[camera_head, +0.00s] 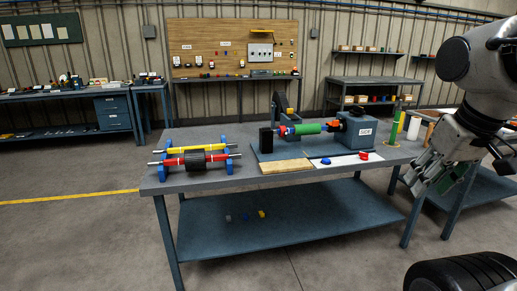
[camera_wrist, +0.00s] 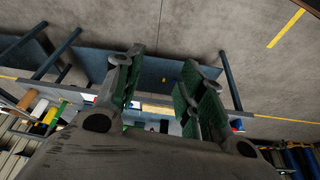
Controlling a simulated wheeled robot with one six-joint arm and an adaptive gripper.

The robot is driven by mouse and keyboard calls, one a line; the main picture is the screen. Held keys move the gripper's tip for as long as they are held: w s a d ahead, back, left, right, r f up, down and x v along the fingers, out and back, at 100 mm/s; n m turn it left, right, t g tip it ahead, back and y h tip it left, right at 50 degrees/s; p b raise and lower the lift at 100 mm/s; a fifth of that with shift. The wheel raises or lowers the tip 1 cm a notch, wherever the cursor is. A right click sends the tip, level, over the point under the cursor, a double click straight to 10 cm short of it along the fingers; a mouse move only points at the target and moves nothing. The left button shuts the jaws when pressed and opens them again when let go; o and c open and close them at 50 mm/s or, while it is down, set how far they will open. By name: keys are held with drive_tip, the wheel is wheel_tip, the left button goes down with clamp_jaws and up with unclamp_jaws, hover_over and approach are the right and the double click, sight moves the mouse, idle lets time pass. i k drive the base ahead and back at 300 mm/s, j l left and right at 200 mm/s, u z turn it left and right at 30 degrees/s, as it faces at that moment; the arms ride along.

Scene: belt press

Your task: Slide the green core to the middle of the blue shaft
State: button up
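A green core (camera_head: 308,128) sits around a horizontal shaft on the press at the middle of the workbench. Short bits of blue shaft (camera_head: 290,131) show beside the core; the rest is too small to tell apart clearly. My gripper (camera_head: 428,180) hangs at the right, in front of the bench's right end and well apart from the core. In the wrist view my gripper (camera_wrist: 165,98) has its two green-padded fingers spread, with nothing between them.
The press has a black block (camera_head: 265,140) at left and a blue-grey housing (camera_head: 362,131) at right. Red and yellow rollers (camera_head: 196,160) lie on blue stands at the bench's left. Green and white upright cylinders (camera_head: 413,128) stand at its right.

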sight(310, 128)
drive_tip(key=i+z, duration=0.1)
drive_tip(key=i, duration=0.45)
drive_tip(key=i+j+z, duration=0.1)
drive_tip(key=i, duration=0.4)
drive_tip(key=i+l, duration=0.1)
drive_tip(key=i, duration=0.4)
drive_tip(key=i+l+u, duration=0.15)
drive_tip(key=i, duration=0.35)
